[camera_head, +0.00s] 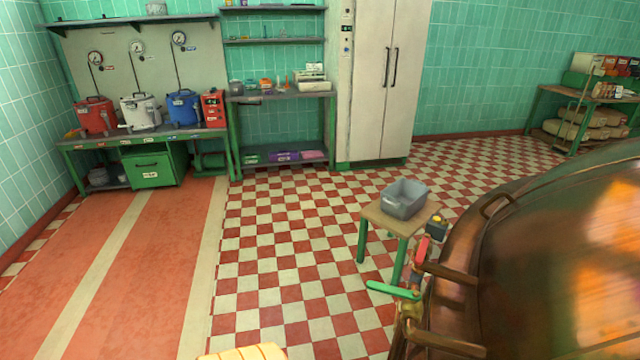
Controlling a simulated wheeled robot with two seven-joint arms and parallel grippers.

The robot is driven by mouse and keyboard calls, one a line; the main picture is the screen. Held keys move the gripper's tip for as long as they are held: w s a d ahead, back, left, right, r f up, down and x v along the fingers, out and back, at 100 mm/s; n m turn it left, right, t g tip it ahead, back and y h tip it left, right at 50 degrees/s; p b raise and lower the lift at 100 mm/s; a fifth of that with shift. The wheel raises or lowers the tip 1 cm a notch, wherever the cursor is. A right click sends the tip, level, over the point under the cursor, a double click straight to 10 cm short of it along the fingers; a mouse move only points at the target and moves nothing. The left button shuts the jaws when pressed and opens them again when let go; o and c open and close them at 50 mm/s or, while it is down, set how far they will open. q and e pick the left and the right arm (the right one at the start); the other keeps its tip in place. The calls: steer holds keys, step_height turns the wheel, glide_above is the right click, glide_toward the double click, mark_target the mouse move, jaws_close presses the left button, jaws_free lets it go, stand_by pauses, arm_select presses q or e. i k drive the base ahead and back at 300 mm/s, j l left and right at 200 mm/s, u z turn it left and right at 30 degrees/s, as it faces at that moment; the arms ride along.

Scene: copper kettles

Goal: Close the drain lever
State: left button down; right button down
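A large copper kettle (500,270) fills the right side of the head view. Brass valve fittings (411,311) sit on its near left side. A green lever handle (393,290) sticks out to the left from these fittings, roughly level. A red lever handle (422,249) stands steeply tilted just above it. No label shows which one is the drain lever.
A small table (374,216) with a grey bin (404,199) stands close behind the levers. A dark box with a yellow button (437,227) is beside it. The checkered floor (290,270) to the left is clear. A workbench (130,140) and a tall cabinet (372,90) line the back wall.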

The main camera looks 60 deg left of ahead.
mark_target(420, 255)
steer(key=j+u, duration=0.1)
steer(key=u, duration=1.15)
